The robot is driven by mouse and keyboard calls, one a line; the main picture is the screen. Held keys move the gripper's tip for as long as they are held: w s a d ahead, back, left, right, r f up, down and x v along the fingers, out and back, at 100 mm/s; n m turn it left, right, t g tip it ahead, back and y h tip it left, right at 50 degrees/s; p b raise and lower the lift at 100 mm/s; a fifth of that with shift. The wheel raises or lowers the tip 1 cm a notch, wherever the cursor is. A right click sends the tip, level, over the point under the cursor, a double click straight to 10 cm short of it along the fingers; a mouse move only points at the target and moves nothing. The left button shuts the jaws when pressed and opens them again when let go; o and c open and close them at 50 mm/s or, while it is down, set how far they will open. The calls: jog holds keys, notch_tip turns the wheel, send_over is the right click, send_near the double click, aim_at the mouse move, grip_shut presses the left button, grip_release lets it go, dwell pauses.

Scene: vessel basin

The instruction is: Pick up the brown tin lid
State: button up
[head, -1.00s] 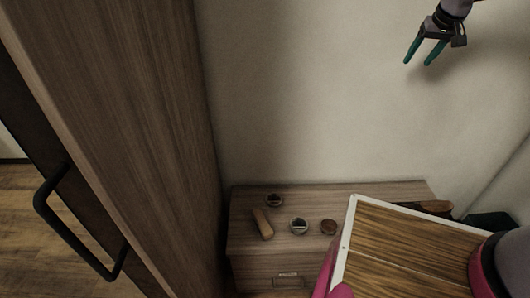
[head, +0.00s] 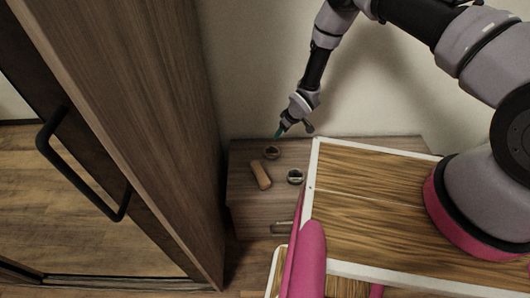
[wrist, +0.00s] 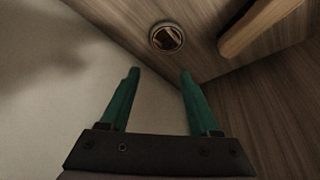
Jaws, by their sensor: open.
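A small round dark-brown lid-like piece (head: 271,152) lies near the back edge of the low wooden cabinet top; in the wrist view (wrist: 166,38) it has a dark rim and a shiny inside. A second round piece (head: 295,176), dark with a pale inside, lies nearer the front. I cannot tell for certain which is the brown tin lid. My gripper (head: 279,132) is above the cabinet's back edge by the wall, near the back round piece. In the wrist view its teal fingers (wrist: 160,74) are apart and empty, with that round piece beyond their tips.
A tall wooden cabinet (head: 150,130) stands close on the left. The wall is right behind the cabinet top (head: 243,195). My own body covers its right part.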

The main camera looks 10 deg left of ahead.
send_near(272, 148)
jog(key=shift+a+f, duration=0.3)
jog(key=shift+f, duration=0.2)
jog(key=shift+a+f, duration=0.35)
jog(key=shift+f, duration=0.2)
jog(key=shift+x, duration=3.05)
jog(key=shift+w+d, duration=0.1)
jog(key=shift+d, duration=0.1)
grip_shut()
